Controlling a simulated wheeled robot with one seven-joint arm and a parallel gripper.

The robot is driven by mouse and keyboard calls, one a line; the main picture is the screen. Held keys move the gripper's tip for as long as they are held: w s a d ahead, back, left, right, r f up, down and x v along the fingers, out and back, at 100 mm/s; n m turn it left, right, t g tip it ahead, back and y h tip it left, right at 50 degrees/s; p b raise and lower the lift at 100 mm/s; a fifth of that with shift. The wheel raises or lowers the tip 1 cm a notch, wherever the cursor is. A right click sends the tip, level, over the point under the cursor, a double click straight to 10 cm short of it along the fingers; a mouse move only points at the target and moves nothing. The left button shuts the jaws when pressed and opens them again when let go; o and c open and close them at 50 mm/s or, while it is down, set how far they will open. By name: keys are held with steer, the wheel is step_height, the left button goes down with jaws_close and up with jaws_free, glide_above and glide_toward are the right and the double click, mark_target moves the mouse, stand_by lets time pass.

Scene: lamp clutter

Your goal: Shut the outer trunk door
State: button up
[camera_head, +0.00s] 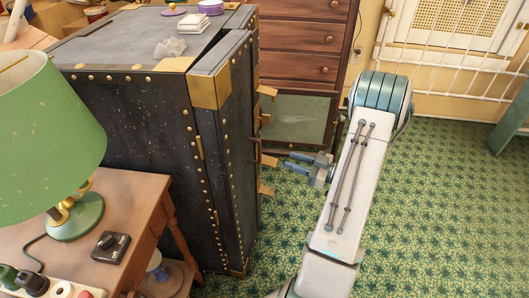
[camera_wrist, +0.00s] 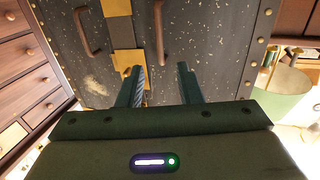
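The dark speckled trunk (camera_head: 140,120) with brass corners and studs stands left of centre in the head view. Its front door slab (camera_head: 228,150) is on the right side, facing my arm. A dark line shows between slab and body at the top; I cannot tell how far ajar it is. A brown handle (camera_head: 257,152) and brass latches stick out from the front. In the wrist view the trunk front (camera_wrist: 210,45) shows two handles, with brass plates between them. My gripper (camera_head: 290,162) is just right of the front, near the handle. Its fingers (camera_wrist: 160,82) are apart and empty.
A green lamp (camera_head: 45,140) stands on a wooden side table (camera_head: 130,205) at the left, near the trunk. A brown drawer chest (camera_head: 305,45) is behind the trunk. A white gate (camera_head: 455,50) stands at the back right. The green patterned carpet (camera_head: 440,200) is clear at the right.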

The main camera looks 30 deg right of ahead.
steer(key=b+x, duration=0.1)
steer(key=x, duration=0.9)
steer(key=shift+w+a, duration=0.25)
steer(key=shift+a, duration=0.05)
jaws_close()
